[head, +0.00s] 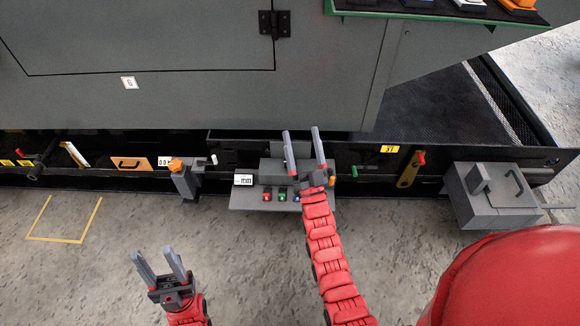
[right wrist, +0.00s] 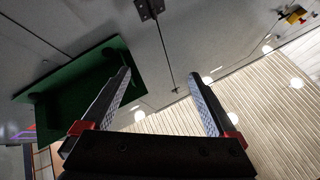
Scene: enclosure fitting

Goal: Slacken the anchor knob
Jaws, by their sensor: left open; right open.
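I cannot tell which part is the anchor knob. An orange knob (head: 176,165) sits on a grey post on the rail at centre left. Another orange knob (head: 333,181) shows just right of my right gripper's base. A red-topped yellow lever (head: 411,168) and a green handle (head: 356,171) are farther right on the rail. My right gripper (head: 301,137) is open and empty, raised in front of the grey machine panel; it also shows open in the right wrist view (right wrist: 160,82). My left gripper (head: 154,258) is open and empty above the floor at lower left, apart from the rail.
A control shelf (head: 266,200) with coloured buttons is partly hidden by my right arm. A grey box (head: 492,195) juts out at right. A green-edged tray (head: 440,16) overhangs at top right; its green underside (right wrist: 85,88) shows in the right wrist view.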

